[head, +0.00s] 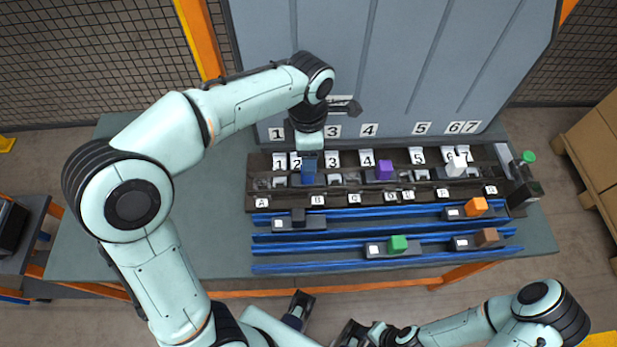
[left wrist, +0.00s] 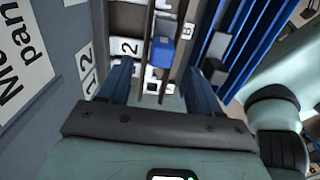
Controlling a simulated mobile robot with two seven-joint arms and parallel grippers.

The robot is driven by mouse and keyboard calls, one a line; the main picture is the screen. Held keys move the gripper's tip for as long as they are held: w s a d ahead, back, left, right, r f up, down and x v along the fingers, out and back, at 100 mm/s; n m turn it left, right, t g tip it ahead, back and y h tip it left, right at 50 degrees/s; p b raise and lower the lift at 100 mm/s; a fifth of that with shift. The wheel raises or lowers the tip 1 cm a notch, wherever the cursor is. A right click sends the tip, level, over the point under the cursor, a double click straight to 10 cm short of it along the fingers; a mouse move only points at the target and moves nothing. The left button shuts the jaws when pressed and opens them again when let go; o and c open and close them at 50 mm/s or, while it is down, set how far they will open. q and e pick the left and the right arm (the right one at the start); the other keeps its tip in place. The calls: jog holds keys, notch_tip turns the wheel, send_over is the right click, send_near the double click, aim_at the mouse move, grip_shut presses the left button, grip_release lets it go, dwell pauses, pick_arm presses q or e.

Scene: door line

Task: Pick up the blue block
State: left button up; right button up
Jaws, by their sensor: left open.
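The blue block (head: 308,174) stands on the dark rail fixture near label 2, towards its left end. My left gripper (head: 309,156) is above it, pointing down, and partly hides it in the head view. In the left wrist view the blue block (left wrist: 162,51) shows beyond the two blue fingers of the open left gripper (left wrist: 157,72), roughly between them and apart from both. My right gripper (head: 350,333) is low at the bottom edge of the head view, partly cut off, and its fingers are not clear.
A purple block (head: 385,170) and a white block (head: 456,166) stand farther right on the same fixture. Orange (head: 476,207), green (head: 398,243) and brown (head: 486,237) blocks sit on carriers along blue rails in front. A tall grey panel (head: 390,60) rises behind. The table's left part is clear.

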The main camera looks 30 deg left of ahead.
aim_at(307, 179)
pick_arm(q)
jog(key=shift+f, duration=0.75)
notch_tip(307, 179, down, 5)
jog(key=shift+s+d+f+b, duration=0.1)
jog(key=shift+s+b, duration=0.05)
jog(key=shift+b, duration=0.25)
grip_shut()
jog(key=shift+r, duration=0.2)
